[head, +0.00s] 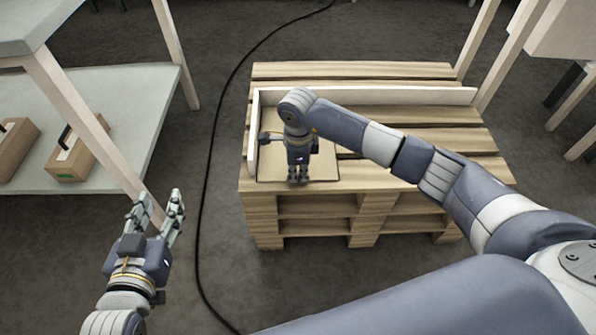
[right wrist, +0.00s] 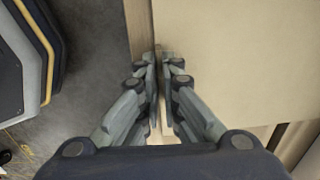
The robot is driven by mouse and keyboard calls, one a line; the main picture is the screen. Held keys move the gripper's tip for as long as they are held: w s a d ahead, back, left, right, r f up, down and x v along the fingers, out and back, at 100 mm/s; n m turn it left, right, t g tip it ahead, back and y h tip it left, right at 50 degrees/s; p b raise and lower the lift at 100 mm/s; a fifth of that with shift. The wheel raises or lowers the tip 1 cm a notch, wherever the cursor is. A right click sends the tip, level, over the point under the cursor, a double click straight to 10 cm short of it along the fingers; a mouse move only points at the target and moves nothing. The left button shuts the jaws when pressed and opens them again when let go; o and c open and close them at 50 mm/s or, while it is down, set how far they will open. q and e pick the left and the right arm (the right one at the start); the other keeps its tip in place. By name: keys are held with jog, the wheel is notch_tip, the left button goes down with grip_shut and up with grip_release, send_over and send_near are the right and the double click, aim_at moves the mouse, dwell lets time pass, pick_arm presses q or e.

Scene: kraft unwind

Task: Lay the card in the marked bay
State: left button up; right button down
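The card is a plain tan sheet (head: 327,160) in the near left corner of the pallet, inside the pale rails. A dark line runs along its near and right edges; I cannot tell the bay's marking apart from it. My right gripper (head: 298,180) points down at the card's near edge, its fingers almost together. In the right wrist view, the card (right wrist: 240,60) fills the upper right, and my right gripper (right wrist: 158,70) closes on its edge; the exact contact is hidden between the fingers. My left gripper (head: 158,208) is open and empty above the floor.
The wooden pallet stack (head: 420,150) has free slats to the right. A white rail (head: 400,97) runs along its back. A shelf table (head: 130,90) with cardboard boxes (head: 82,155) stands at left. A black cable (head: 208,160) crosses the floor.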

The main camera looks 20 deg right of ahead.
pick_arm(q)
jog(key=shift+w+d+r+t, duration=0.2)
jog(key=shift+r+t, duration=0.1)
jog(key=shift+r, duration=0.15)
pick_arm(e)
jog(key=shift+f, duration=0.1)
dwell(1.1)
jog(key=c, duration=1.7)
grip_release()
